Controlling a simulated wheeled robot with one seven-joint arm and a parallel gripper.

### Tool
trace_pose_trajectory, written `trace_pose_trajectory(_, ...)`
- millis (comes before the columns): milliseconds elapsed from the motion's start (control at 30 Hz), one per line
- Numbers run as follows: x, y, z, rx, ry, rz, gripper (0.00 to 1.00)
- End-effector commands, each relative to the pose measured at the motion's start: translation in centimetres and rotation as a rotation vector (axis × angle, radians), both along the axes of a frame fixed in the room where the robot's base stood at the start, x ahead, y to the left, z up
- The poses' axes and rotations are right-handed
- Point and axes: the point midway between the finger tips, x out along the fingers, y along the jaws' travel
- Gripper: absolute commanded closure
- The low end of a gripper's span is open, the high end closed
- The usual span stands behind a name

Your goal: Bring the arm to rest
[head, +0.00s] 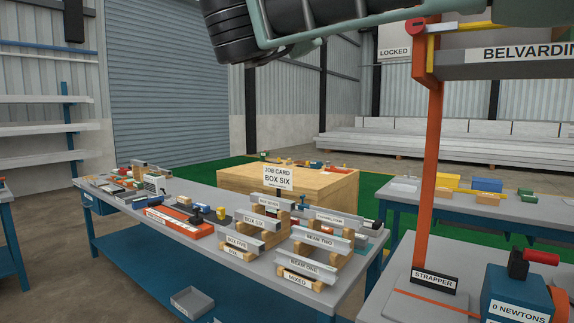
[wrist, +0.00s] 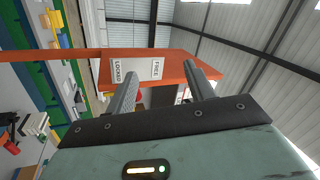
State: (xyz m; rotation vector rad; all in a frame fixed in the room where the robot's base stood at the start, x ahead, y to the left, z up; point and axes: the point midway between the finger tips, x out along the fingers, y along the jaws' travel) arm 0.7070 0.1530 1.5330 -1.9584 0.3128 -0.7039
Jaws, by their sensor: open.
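My gripper (wrist: 163,78) shows in the wrist view with its two grey fingers spread apart and nothing held between them. Behind the fingers is an orange beam (wrist: 90,54) with white plates reading LOCKED (wrist: 124,77) and FREE (wrist: 157,69). I cannot tell how far the fingertips are from it. In the head view, part of my arm (head: 290,18) crosses the top of the picture, raised above the benches. My fingers cannot be made out there.
An orange post (head: 428,170) labelled STRAPPER rises at the right, with a grey BELVARDINE-type sign bar (head: 505,62) near my arm. A long bench (head: 130,230) carries labelled racks and a job card (head: 278,178) reading BOX SIX. A wooden crate (head: 335,195) stands behind.

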Motion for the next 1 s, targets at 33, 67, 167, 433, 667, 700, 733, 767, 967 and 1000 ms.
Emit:
trace_pose_trajectory(33, 0.6, 1.6, -0.5, -0.089, 0.007, 0.105, 0.46)
trace_pose_trajectory(67, 0.9, 2.7, -1.0, -0.142, 0.014, 0.171, 0.46)
trace_pose_trajectory(167, 1.1, 6.6, -3.7, -0.317, 0.065, 0.392, 0.46)
trace_pose_trajectory(433, -4.2, 13.2, -19.0, -0.766, 0.395, 0.942, 0.46)
trace_pose_trajectory(667, -12.5, 10.6, -33.3, -1.043, 0.792, 1.256, 0.46)
trace_pose_trajectory(700, -14.2, 9.5, -35.5, -1.082, 0.868, 1.298, 0.46)
trace_pose_trajectory(733, -15.4, 8.5, -37.1, -1.109, 0.925, 1.327, 0.46)
trace_pose_trajectory(767, -16.6, 7.5, -38.6, -1.137, 0.984, 1.355, 0.46)
trace_pose_trajectory(967, -24.7, -0.6, -46.6, -1.282, 1.385, 1.485, 0.46)
trace_pose_trajectory(1000, -26.1, -2.2, -47.6, -1.301, 1.458, 1.500, 0.46)
